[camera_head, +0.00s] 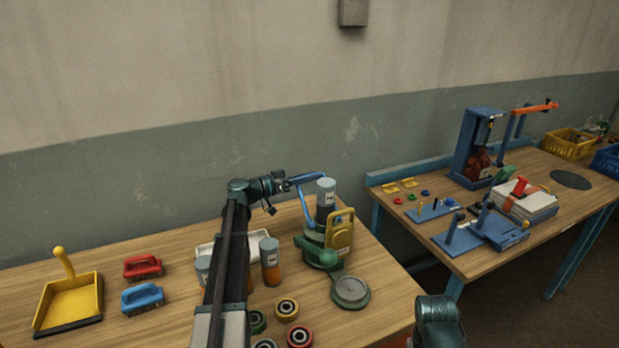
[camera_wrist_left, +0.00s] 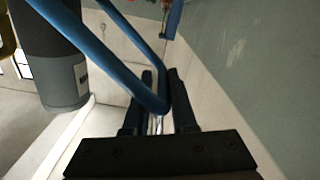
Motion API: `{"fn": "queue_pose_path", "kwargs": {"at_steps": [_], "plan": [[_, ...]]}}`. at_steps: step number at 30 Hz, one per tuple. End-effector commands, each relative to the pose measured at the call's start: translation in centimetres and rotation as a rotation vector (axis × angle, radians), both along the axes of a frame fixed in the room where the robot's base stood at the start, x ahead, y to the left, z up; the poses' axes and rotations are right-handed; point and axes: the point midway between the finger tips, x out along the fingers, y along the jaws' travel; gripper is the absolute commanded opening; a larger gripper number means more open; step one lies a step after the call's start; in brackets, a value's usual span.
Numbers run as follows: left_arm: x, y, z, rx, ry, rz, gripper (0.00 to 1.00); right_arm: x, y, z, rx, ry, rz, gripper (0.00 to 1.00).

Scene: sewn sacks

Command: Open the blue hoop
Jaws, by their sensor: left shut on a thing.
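The blue hoop (camera_head: 308,178) is a thin bent bar above the green device (camera_head: 316,250) at the back of the near table. It also shows in the left wrist view (camera_wrist_left: 112,66), where it bends to a corner between the fingers. My left gripper (camera_head: 287,184) is shut on the hoop at that corner; its fingers (camera_wrist_left: 158,105) lie on both sides of the bar. A grey-capped dark cylinder (camera_head: 326,200) stands beside the hoop. How the hoop joins the device is partly hidden. My right gripper is out of view.
An orange jar (camera_head: 270,262) and several rings (camera_head: 287,309) lie in front. Red (camera_head: 143,266) and blue (camera_head: 143,298) brushes and a yellow dustpan (camera_head: 70,300) are left. A second table (camera_head: 500,255) stands right, past a gap.

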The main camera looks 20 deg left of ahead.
Motion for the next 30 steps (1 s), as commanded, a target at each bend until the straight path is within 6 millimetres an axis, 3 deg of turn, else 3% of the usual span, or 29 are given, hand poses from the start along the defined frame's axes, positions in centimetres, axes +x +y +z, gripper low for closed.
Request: {"fn": "queue_pose_path", "kwargs": {"at_steps": [20,30], "plan": [[0.3,0.5,0.0,0.001,-0.002,0.009,0.00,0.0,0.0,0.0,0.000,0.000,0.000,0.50],[-0.4,-0.3,1.1,0.000,-0.003,0.009,0.00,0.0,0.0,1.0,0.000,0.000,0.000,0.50]]}}
